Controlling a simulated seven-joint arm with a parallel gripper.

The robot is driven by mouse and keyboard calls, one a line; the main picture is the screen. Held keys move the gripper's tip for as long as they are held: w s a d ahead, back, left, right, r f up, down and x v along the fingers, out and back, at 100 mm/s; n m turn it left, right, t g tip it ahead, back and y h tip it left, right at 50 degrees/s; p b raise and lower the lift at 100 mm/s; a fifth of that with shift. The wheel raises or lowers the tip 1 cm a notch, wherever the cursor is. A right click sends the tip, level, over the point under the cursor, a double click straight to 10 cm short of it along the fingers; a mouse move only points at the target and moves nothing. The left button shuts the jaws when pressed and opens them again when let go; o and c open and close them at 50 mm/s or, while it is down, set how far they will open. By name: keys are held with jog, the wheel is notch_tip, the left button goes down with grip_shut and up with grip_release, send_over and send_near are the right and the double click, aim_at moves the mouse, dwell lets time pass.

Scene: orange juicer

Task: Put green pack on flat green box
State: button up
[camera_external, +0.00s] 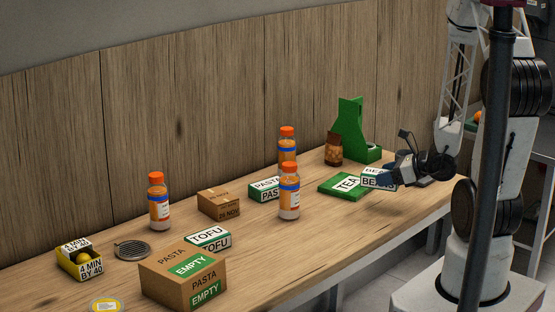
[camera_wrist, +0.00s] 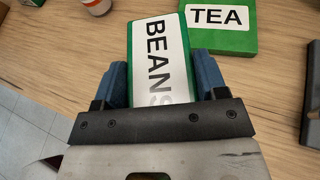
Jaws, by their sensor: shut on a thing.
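The green pack (camera_wrist: 160,58) has a white label reading BEANS. My gripper (camera_wrist: 165,82) is shut on it, with one blue finger on each long side. In the external view the pack (camera_external: 378,180) is at the right part of the table, partly hidden by my gripper (camera_external: 394,176). The flat green box (camera_wrist: 222,27) is labelled TEA and lies on the table just beyond and right of the pack in the wrist view. In the external view the flat green box (camera_external: 338,186) lies just left of the pack. I cannot tell how high the pack is above the table.
A green juicer-like stand (camera_external: 350,132) and a brown jar (camera_external: 333,149) stand behind the flat box. Orange-capped bottles (camera_external: 289,192), a PASTA pack (camera_external: 263,188), a TOFU pack (camera_external: 209,236) and cardboard boxes (camera_external: 183,275) stand to the left. The table's front edge is near the pack.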

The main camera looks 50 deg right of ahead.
send_over(353, 184)
jog(key=shift+s+a+f, duration=0.1)
jog(key=shift+f, duration=0.65)
jog(key=shift+f, duration=1.75)
jog(key=shift+f, duration=0.15)
jog(key=o, duration=1)
jog(key=shift+s+d+r, duration=0.25)
jog(key=shift+s+r, duration=0.2)
jog(key=shift+s, duration=0.1)
jog(key=shift+v, duration=5.35)
